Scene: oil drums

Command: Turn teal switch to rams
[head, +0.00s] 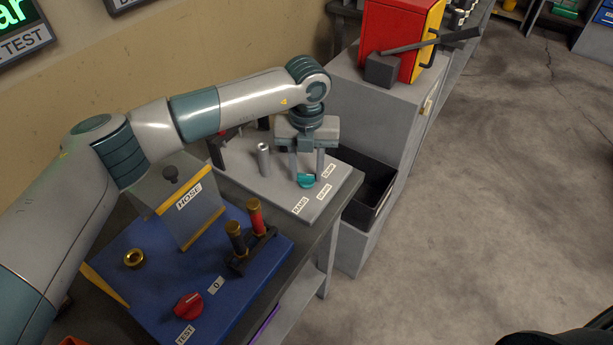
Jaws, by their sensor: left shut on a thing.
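The teal switch (306,181) sits on a light grey panel (262,187) on the bench. Labels stand around its front and right side. The rams label (300,205) is in front of it, a second label (324,191) is to its right, and a third (328,171) is farther back. My left gripper (306,176) points down over the panel, its two fingers on either side of the teal switch and shut on it. The fingers hide part of the switch, and which label it points at is hard to tell. My right gripper is out of view.
A blue panel (258,283) with a red knob (188,305) and two levers (246,235) is in front. A grey metal post (263,160) stands left of my gripper. A black bin (371,188) is right of the bench. The floor at right is open.

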